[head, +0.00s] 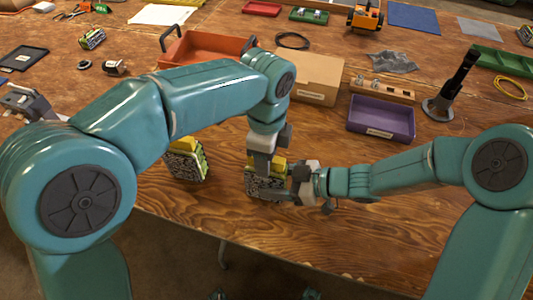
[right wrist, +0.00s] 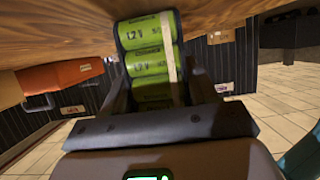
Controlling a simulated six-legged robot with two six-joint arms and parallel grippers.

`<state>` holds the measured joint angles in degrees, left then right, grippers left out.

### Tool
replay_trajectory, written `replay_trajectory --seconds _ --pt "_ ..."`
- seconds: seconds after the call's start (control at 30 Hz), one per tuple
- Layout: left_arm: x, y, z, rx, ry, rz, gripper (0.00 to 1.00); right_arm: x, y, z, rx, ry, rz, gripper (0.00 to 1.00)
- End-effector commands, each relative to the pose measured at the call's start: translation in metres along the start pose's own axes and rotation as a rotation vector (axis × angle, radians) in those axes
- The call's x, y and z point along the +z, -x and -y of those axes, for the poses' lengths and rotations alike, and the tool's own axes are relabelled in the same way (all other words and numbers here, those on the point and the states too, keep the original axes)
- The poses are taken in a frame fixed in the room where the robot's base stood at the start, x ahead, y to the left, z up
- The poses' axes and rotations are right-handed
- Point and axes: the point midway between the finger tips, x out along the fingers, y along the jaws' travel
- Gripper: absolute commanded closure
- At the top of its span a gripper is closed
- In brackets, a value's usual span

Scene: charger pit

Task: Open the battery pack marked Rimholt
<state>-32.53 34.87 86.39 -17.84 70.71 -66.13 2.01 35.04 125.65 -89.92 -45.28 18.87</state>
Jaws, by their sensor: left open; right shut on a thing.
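A battery pack (head: 262,187) with a yellow top and a speckled black-and-white side stands near the table's front edge. My right gripper (head: 290,190) is shut on it from the right. In the right wrist view the pack's green cells (right wrist: 150,62), marked 1.2 V and crossed by a pale strap, show between the fingers. My left gripper (head: 262,165) points down at the yellow top, open; whether it touches is unclear. A second similar pack (head: 187,162) stands to the left, and a third (head: 92,38) lies at the back left. No name is legible on any pack.
A red-orange tray (head: 205,46), a cardboard box (head: 306,77) and a purple tray (head: 381,118) stand behind the grippers. A black stand (head: 440,108) is at the right. The table's front edge is close; bare wood lies right of the held pack.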

Motion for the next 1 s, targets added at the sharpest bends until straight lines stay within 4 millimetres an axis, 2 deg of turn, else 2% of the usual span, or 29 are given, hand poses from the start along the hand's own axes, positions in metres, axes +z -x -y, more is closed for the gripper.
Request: replay_trajectory --seconds 0.07,0.17,0.2,0.23,1.0 --pt "0.0 0.0001 0.0 0.0 0.0 0.0 0.5 -0.0006 0.0001 -0.0005 0.001 0.0 -0.001 0.97" --pt "0.0 0.0002 0.0 0.0 0.0 0.0 0.79 -0.0006 0.0001 -0.0006 0.001 0.0 -0.001 0.97" --pt "0.0 0.0003 0.0 0.0 0.0 0.0 0.92 -0.0006 0.0001 -0.0006 0.001 0.0 -0.001 0.97" --pt "-0.0001 0.0003 0.0 0.0 0.0 0.0 1.0 -0.0006 0.0001 -0.0006 0.001 0.0 -0.001 0.97" --pt "-0.0001 0.0013 -0.0001 0.0 0.0 0.0 1.0 -0.0006 0.0002 -0.0007 0.002 0.0 -0.001 0.97"
